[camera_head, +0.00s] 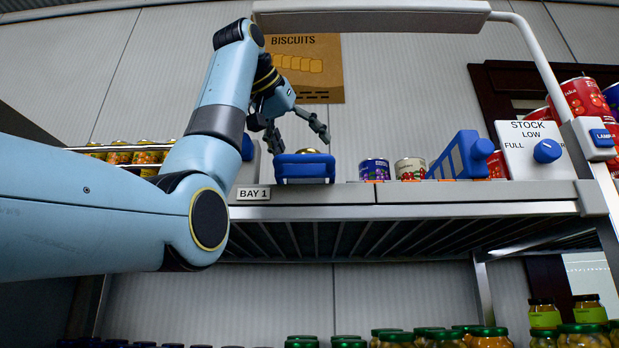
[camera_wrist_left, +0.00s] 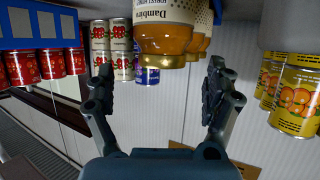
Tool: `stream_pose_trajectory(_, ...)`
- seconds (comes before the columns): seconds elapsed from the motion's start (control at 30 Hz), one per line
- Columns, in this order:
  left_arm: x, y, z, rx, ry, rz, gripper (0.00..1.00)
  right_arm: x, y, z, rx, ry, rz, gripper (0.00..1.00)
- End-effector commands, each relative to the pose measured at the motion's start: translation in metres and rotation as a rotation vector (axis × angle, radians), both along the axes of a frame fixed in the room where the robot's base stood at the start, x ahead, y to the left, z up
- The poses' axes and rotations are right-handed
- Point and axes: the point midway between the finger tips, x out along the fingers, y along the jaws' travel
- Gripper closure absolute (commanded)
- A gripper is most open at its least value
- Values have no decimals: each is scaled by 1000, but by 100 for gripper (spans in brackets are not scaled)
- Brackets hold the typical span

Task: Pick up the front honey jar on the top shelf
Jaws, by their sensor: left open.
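The front honey jar (camera_wrist_left: 165,38) shows in the left wrist view, which is upside down. It has amber honey, a pale label and a gold lid. More honey jars (camera_wrist_left: 202,38) stand behind it, partly hidden. In the head view only a gold lid (camera_head: 307,151) shows above a blue holder (camera_head: 304,169) on the top shelf (camera_head: 400,194). My left gripper (camera_head: 300,137) points down above it. In the left wrist view its open fingers (camera_wrist_left: 160,75) are on either side of the lid, with nothing gripped. My right gripper is not in view.
A purple can (camera_head: 374,169) and a pale can (camera_head: 410,169) stand right of the holder, then a blue slotted divider (camera_head: 462,157) and a stock dial panel (camera_head: 533,150). Yellow cans (camera_wrist_left: 296,98) stand on the other side. A lamp bar (camera_head: 370,14) hangs above.

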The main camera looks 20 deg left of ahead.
Motion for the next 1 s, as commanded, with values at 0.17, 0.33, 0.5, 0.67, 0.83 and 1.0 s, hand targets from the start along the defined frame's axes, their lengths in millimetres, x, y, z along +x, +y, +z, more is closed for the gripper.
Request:
stream_pose_trajectory(0.17, 25, -3, -6, 0, 4, 0, 13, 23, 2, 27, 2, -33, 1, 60)
stream_pose_trajectory(0.33, 42, -6, -15, 1, 1, 0, 13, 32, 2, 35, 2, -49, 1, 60)
stream_pose_trajectory(0.5, 44, -6, -18, 1, 0, 0, 13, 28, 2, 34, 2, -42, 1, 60)
stream_pose_trajectory(0.67, 44, -6, -18, 0, 0, 0, 24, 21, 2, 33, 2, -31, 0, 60)
stream_pose_trajectory(0.83, 44, -6, -18, 0, 0, 0, 46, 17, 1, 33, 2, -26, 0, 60)
stream_pose_trajectory(1.0, 44, -6, -18, 0, 0, 0, 68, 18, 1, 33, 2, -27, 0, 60)
